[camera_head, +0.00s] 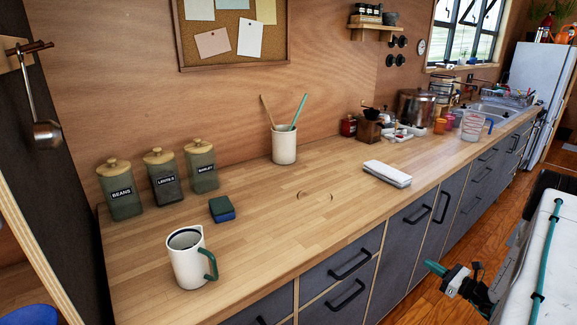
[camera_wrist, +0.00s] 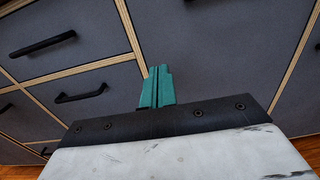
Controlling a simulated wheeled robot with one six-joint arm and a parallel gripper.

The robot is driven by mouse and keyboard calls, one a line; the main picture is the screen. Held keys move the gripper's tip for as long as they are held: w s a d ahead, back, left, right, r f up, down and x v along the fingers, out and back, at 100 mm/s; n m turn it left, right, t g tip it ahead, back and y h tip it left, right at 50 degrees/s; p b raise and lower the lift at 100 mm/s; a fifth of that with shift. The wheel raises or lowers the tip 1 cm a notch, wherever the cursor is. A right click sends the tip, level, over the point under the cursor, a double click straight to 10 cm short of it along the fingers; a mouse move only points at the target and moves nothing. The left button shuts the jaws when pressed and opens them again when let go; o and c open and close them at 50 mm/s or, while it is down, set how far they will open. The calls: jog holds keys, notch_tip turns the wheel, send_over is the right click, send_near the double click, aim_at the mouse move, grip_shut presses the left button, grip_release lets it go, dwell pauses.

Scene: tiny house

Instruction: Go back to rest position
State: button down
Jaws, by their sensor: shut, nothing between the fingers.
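My gripper (camera_wrist: 157,72) shows in the wrist view with its two teal fingers closed together and nothing between them. Grey cabinet fronts with black handles fill the background behind it. In the head view, my gripper (camera_head: 430,265) is at the lower right, beside the counter's front edge and lower than the counter top. It points left toward the cabinet fronts and appears apart from them. My arm runs off to the right of the picture.
The wooden counter (camera_head: 250,240) carries a white pitcher (camera_head: 188,262), a blue-green sponge (camera_head: 222,209), labelled jars (camera_head: 163,177), a utensil crock (camera_head: 284,146) and a white cloth stack (camera_head: 387,173). Cabinet drawers (camera_head: 340,275) line its front. Wooden floor (camera_head: 420,300) lies open in front.

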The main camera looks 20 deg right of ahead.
jog(key=s+a+n+g+y, duration=0.3)
jog(key=a+n+g+y, duration=0.1)
jog(key=a, duration=0.3)
jog(key=s+a+r+n+g, duration=0.3)
jog(key=a+r+n+g, duration=0.4)
jog(key=a+r, duration=0.3)
jog(key=s+a+r+n+g, duration=0.3)
jog(key=a+r+n+g, duration=0.35)
jog(key=a+r, duration=0.35)
jog(key=s+a+r+n+t+h, duration=0.1)
jog(key=s+a+r+n+h, duration=0.4)
jog(key=s+a+r+n, duration=0.2)
jog(key=s+a+r+n+t+h, duration=0.1)
jog(key=s+a+r+n+h, duration=0.4)
jog(key=r, duration=0.7)
jog(key=shift+s+a+r+n, duration=0.25)
jog(key=shift+s+a+n, duration=1)
jog(key=shift+s, duration=0.55)
